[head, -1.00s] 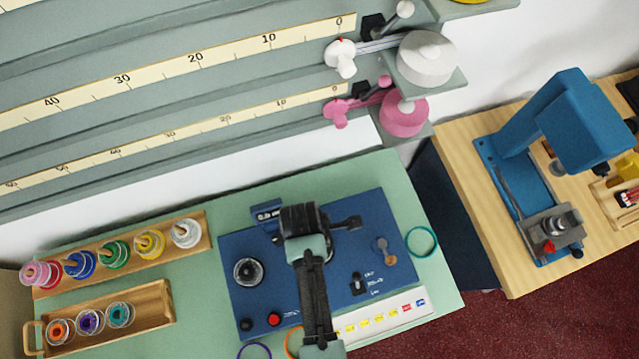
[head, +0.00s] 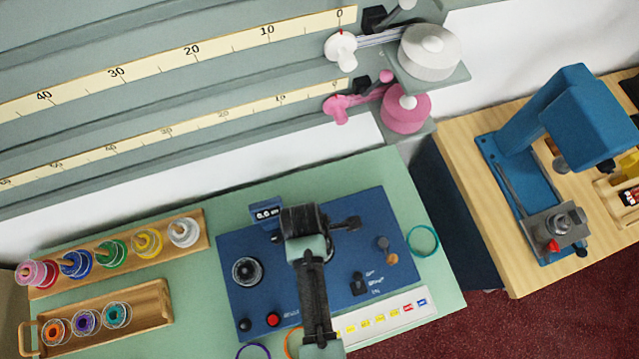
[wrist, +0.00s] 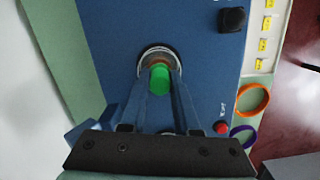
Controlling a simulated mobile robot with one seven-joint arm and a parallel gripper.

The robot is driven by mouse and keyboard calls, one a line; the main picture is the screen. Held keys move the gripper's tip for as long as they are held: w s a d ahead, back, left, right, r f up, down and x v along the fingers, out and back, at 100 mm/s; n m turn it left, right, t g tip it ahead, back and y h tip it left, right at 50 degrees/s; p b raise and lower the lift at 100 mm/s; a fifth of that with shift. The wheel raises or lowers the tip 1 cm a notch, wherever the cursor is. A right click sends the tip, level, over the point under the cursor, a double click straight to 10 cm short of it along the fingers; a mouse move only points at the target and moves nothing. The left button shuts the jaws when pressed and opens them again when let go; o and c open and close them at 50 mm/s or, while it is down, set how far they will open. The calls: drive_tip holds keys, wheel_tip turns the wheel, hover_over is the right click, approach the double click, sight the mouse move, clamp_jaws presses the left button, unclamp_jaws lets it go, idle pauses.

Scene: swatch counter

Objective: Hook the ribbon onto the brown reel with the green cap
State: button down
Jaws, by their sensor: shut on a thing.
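In the wrist view, a round green cap (wrist: 160,78) sits between the fingers of my gripper (wrist: 160,88). A little brown (wrist: 160,65) shows around the cap's far side, within a pale ring on the blue panel. My gripper is shut on this green-capped piece. In the head view, my gripper (head: 305,250) hangs over the middle of the blue panel and hides the piece. How much of the brown reel lies below the cap is hidden. I cannot tell which item is the ribbon; white (head: 378,38) and pink (head: 370,95) bands show at the wall.
Wooden spool racks (head: 165,300) stand left; a blue press (head: 590,115) stands right.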

drive_tip(key=shift+f, duration=0.25)
drive_tip(key=c, duration=0.6)
unclamp_jaws()
drive_tip(key=shift+o, duration=0.2)
drive_tip(key=shift+r, duration=0.1)
wheel_tip(320, 180, up, 7)
drive_tip(key=p, duration=0.7)
idle(0.5)
